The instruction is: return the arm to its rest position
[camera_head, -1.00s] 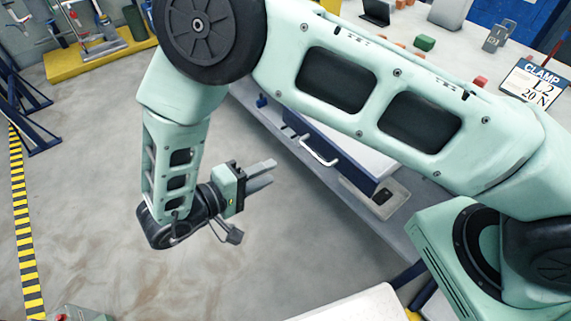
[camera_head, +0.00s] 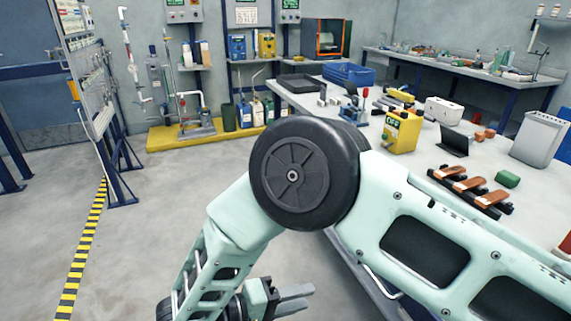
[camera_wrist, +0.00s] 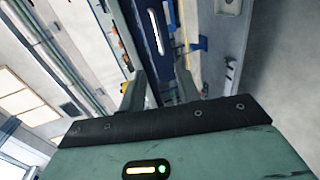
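My gripper (camera_head: 294,298) hangs low in the head view, at the bottom edge of the picture, above the floor to the left of the long bench (camera_head: 330,85). My arm is folded, with its elbow high in the middle of the view and the forearm running down. In the wrist view my gripper (camera_wrist: 161,90) shows two fingers apart with nothing between them. It holds nothing and touches nothing that I can see. The lower end of the forearm is cut off by the picture's edge.
The bench carries a yellow box (camera_head: 403,131), a rack of orange-brown pieces (camera_head: 470,187), a green block (camera_head: 507,179) and a grey bin (camera_head: 540,138). A tool panel stand (camera_head: 100,100) is at left. The floor (camera_head: 150,220) between it and the bench is clear.

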